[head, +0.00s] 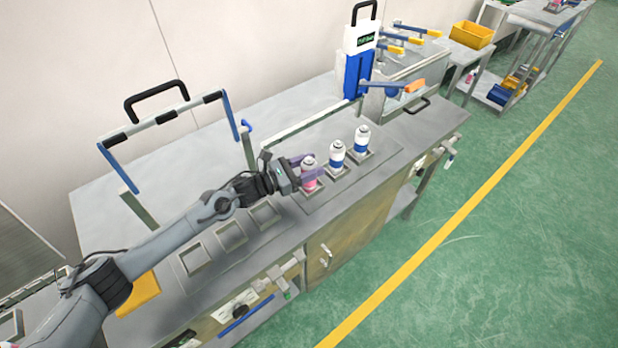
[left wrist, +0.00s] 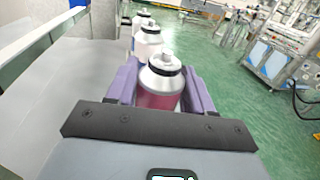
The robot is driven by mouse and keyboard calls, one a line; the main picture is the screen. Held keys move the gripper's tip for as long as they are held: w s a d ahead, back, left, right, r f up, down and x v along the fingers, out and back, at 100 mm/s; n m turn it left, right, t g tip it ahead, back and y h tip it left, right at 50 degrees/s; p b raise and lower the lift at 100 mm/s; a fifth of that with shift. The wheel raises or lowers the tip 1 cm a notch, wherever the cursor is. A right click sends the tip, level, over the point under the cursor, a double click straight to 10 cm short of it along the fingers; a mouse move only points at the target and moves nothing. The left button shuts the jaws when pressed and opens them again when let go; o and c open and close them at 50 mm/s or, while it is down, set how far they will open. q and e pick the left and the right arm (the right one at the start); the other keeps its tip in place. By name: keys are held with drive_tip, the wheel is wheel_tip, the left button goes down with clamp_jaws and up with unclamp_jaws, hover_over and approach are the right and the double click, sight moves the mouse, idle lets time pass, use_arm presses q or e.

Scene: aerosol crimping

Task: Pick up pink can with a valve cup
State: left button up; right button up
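The pink can (head: 311,184) stands upright in the nearest place of a row of three cans on the bench. It has a silver shoulder and a white top with a dark ring, the valve cup. My left gripper (head: 305,167) has its purple fingers on either side of this can. In the left wrist view the pink can (left wrist: 160,98) sits between the fingers, with little or no gap at its sides. Whether the fingers press on it cannot be made out. My right gripper is not in view.
Two blue-and-white cans, a middle one (head: 337,156) and a far one (head: 361,141), stand close beyond the pink can. Several empty square recesses, one of them here (head: 231,235), lie nearer. A blue press (head: 358,72) stands at the back.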

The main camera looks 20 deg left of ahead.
use_arm(q)
clamp_jaws()
drive_tip(key=shift+r, duration=0.15)
